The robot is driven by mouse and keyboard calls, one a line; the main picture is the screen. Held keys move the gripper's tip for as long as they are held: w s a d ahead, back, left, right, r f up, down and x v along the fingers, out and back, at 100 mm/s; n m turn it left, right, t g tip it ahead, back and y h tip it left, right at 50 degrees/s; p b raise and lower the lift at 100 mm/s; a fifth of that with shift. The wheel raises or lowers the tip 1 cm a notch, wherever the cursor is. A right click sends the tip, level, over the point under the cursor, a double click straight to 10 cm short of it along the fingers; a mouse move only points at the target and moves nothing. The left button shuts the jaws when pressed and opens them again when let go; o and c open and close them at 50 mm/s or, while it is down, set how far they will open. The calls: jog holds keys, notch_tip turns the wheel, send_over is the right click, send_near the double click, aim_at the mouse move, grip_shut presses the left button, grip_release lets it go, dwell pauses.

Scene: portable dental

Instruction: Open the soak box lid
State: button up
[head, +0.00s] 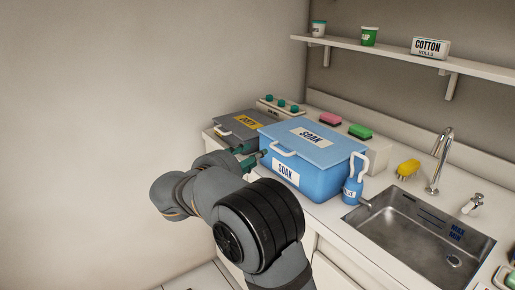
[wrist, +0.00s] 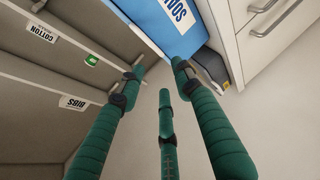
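The soak box (head: 327,182) is a blue box on the counter with a SOAK label on its front. Its blue lid (head: 328,150) lies flat and shut on top, with a second SOAK label and a white handle (head: 283,150) at the front edge. My gripper (head: 248,156) is at the box's left end, near the handle; the head view does not show whether it touches the box. In the wrist view my green fingers (wrist: 160,80) are spread apart with nothing between them. Part of the blue box (wrist: 168,22) shows beyond the fingertips.
A grey box with a DIRTY label (head: 246,121) stands left of the soak box, close to my gripper. A blue bottle (head: 351,191) stands at its right front, before the sink (head: 425,232). Pink (head: 330,119) and green (head: 360,131) sponges are behind. A shelf (head: 400,52) hangs above.

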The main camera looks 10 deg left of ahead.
aim_at(275, 149)
jog(key=shift+m, duration=0.5)
jog(key=x, duration=0.3)
jog(key=d+p+x, duration=0.1)
jog(key=x, duration=0.6)
jog(key=shift+s+d, duration=0.3)
jog(key=shift+d, duration=0.15)
jog(key=shift+c, duration=0.4)
jog(key=c, duration=0.8)
